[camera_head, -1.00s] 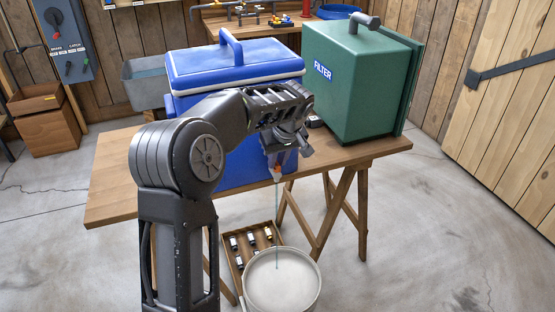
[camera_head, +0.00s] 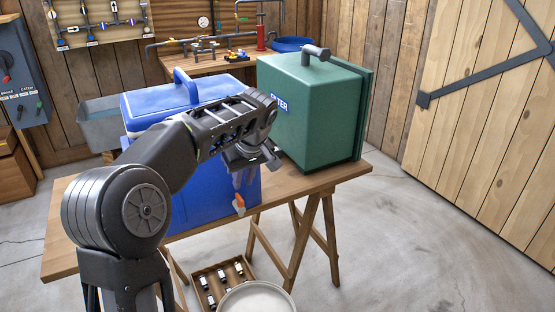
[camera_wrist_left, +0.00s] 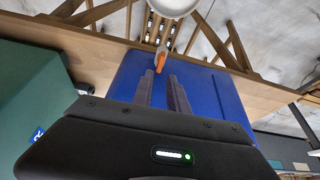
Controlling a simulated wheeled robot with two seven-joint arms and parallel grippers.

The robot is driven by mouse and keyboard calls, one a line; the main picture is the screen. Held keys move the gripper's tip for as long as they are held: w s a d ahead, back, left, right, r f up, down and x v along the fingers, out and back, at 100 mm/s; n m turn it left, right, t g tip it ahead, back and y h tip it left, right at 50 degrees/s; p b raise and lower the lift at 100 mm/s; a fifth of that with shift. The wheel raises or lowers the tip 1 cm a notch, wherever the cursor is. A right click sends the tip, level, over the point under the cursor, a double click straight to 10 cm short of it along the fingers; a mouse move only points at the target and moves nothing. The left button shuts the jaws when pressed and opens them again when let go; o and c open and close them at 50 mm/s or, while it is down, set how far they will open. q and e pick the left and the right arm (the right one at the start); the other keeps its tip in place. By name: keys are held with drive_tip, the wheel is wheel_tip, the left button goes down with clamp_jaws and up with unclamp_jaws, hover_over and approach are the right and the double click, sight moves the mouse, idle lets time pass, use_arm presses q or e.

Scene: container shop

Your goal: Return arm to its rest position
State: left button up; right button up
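My left arm comes in from the left in the head view, in front of the blue cooler (camera_head: 160,101). No stream shows below the tap. My right gripper is in neither view.
The cooler and a green filter box (camera_head: 312,110) stand on a wooden trestle table (camera_head: 340,172). A pale bucket (camera_head: 256,299) and a crate of small bottles (camera_head: 197,277) are on the floor below. Open floor lies to the right (camera_head: 420,240).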

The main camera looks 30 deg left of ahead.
use_arm(q)
drive_tip(key=w+d+f+m+t+h, duration=0.3)
drive_tip(key=w+d+f+m, duration=0.35)
drive_tip(key=d, duration=0.35)
drive_tip(key=s+d+f+m+h+p, duration=0.1)
drive_tip(key=s+d+f+m+h, duration=0.25)
drive_tip(key=d+f, duration=1.05)
drive_tip(key=s+d+f+g+p, duration=0.1)
drive_tip(key=s+d+f, duration=0.2)
drive_tip(key=s+f, duration=0.3)
drive_tip(key=s+d+f+g+h+p, duration=0.1)
drive_tip(key=s+f, duration=0.5)
drive_tip(key=s, duration=0.9)
drive_tip(key=s+d+f+g+p, duration=0.1)
drive_tip(key=s+d+f, duration=0.4)
drive_tip(key=s, duration=0.5)
drive_tip(key=shift+s+f+g, duration=0.4)
drive_tip(key=shift+g, duration=0.5)
